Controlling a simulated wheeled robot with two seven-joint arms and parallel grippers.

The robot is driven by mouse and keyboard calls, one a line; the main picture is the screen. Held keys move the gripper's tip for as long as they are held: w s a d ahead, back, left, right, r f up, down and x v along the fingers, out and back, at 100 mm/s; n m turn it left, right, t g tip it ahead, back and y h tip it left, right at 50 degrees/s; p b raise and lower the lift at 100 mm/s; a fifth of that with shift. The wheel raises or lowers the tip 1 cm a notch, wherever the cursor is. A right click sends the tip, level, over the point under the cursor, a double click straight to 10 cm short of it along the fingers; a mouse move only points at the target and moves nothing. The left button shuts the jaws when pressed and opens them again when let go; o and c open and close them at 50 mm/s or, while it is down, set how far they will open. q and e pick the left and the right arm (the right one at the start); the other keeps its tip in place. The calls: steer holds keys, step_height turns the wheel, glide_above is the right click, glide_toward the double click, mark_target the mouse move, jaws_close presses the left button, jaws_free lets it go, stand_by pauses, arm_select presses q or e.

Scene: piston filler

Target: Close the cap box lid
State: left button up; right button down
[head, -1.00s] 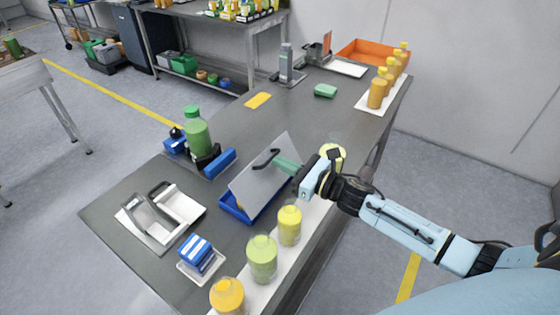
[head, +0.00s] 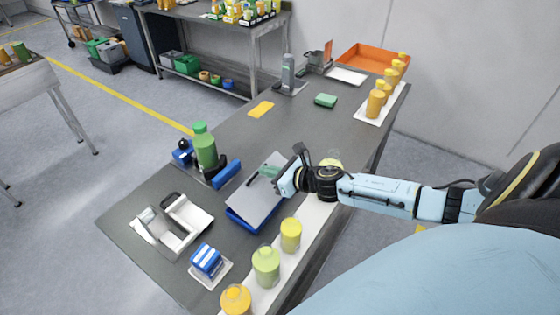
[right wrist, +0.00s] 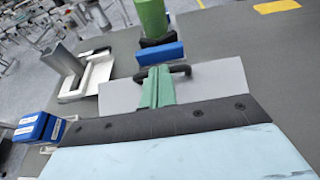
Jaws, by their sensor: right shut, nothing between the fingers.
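The cap box (head: 237,217) is a blue box on the table. Its grey lid (head: 250,197) lies over it, lower than upright and looking slightly tilted; I cannot tell whether it sits fully flush. The lid also shows in the right wrist view (right wrist: 215,84), with a black handle (right wrist: 180,70) along its far part. My right gripper (head: 266,171) has green fingers, shut and empty, over the lid at the handle. In the right wrist view the fingers (right wrist: 157,85) overlap the handle; contact is unclear. My left gripper is not in view.
A green bottle (head: 204,147) stands by a blue block (head: 226,174) just beyond the box. Several capped bottles, one of them yellow (head: 290,235), stand on a white strip at the near edge. A white-grey fixture (head: 188,215) is left. The table beyond the box is mostly clear.

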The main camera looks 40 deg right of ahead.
mark_target(258, 178)
steer(key=shift+w+a+f, duration=0.2)
steer(key=shift+w+f, duration=0.05)
steer(key=shift+w, duration=0.2)
steer(key=shift+w+a+f, duration=0.1)
steer(key=shift+w+f, duration=0.2)
steer(key=shift+w, duration=0.05)
steer(key=shift+w+a+f+b, duration=0.2)
steer(key=shift+w+f+b, duration=0.35)
steer(key=shift+b, duration=0.1)
steer(key=shift+w+a+f+b, duration=0.15)
steer(key=shift+w+f+b, duration=0.35)
steer(key=shift+b, duration=0.15)
steer(key=shift+r, duration=0.1)
steer(key=shift+s+r+p, duration=0.15)
steer(key=shift+r+p, duration=0.3)
steer(key=s+r+p, duration=0.1)
steer(key=s+d+r+p, duration=0.1)
steer(key=r, duration=0.1)
steer(key=shift+r+p, duration=0.2)
steer(key=shift+p, duration=0.2)
steer(key=s+d+r+p, duration=0.1)
steer(key=s+r, duration=0.4)
steer(key=r, duration=0.2)
steer(key=shift+d+r, duration=0.15)
steer(key=shift+d, duration=0.1)
